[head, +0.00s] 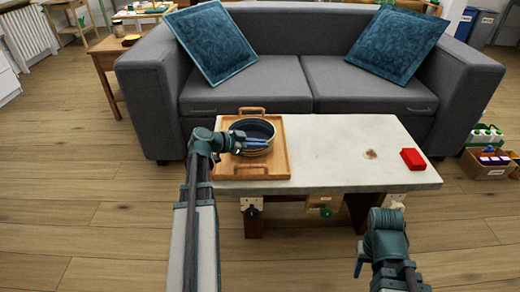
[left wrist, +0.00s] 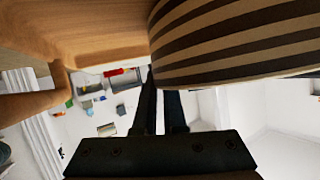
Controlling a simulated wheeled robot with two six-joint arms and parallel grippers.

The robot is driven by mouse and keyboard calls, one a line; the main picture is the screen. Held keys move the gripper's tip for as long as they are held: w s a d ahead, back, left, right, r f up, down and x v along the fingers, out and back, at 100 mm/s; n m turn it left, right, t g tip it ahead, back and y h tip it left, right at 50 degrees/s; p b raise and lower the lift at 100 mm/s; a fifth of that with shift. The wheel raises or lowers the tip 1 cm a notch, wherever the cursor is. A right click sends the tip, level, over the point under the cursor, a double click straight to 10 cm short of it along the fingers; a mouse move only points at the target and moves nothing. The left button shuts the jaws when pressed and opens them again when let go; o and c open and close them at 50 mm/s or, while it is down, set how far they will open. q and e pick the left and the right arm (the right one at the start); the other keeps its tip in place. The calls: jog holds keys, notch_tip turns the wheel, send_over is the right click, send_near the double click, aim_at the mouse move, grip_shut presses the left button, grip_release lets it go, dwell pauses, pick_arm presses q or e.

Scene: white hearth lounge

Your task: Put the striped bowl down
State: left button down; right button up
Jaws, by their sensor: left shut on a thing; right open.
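The striped bowl (head: 262,148) is dark inside and is over the wooden tray (head: 279,168) on the low table. Its brown and black striped side fills the upper right of the left wrist view (left wrist: 235,40). My left gripper (head: 246,142) is shut on the bowl's near left side. The tray's wood also shows in the left wrist view (left wrist: 90,25). I cannot tell whether the bowl touches the tray. My right gripper (head: 360,262) is open and empty, low in front of the table at the right.
The pale stone-topped table (head: 335,150) has free room right of the tray. A red block (head: 412,159) lies near its right end. A grey sofa (head: 300,85) stands close behind it. A box of items (head: 488,163) sits on the floor at the right.

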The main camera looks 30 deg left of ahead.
pick_arm(q)
jog(key=shift+r, duration=0.1)
jog(key=c, duration=1)
grip_release()
jog(key=shift+s+r, duration=0.1)
jog(key=p+v, duration=0.5)
jog(key=v, duration=0.6)
jog(key=shift+s+a, duration=0.3)
